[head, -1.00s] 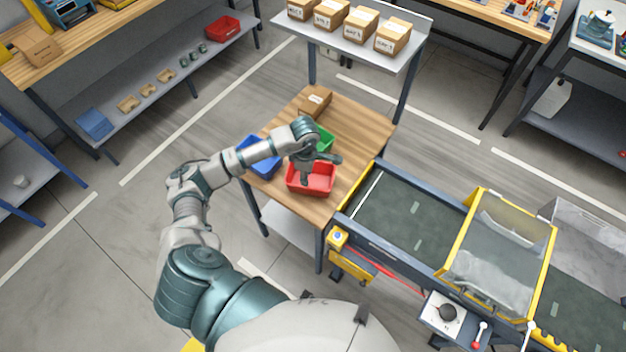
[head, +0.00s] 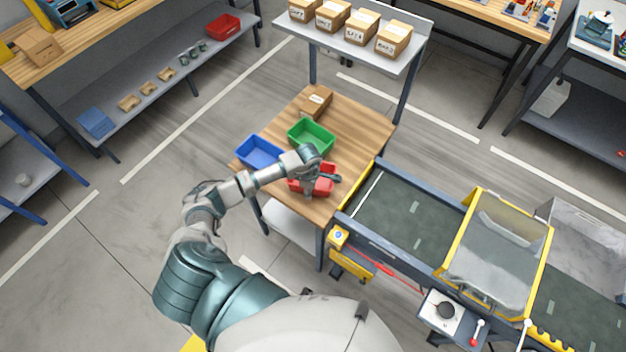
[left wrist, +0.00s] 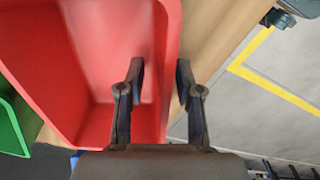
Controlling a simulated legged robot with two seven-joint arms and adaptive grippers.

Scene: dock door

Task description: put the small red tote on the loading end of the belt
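The small red tote (head: 325,187) sits on the wooden table, near its belt-side edge and partly hidden by my left gripper (head: 308,191). In the left wrist view the red tote (left wrist: 95,50) fills the left side. There my left gripper (left wrist: 162,75) has its fingers apart, one on each side of the tote's wall; firm contact does not show. The belt (head: 390,210) has its loading end beside the table's right edge, and that end is bare. My right gripper is not in view.
A green tote (head: 311,134), a blue tote (head: 258,151) and a carton (head: 317,101) stand on the wooden table (head: 357,130). A yellow-framed clear guard (head: 497,245) covers the belt further right. Another red tote (head: 223,27) lies on the far shelf.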

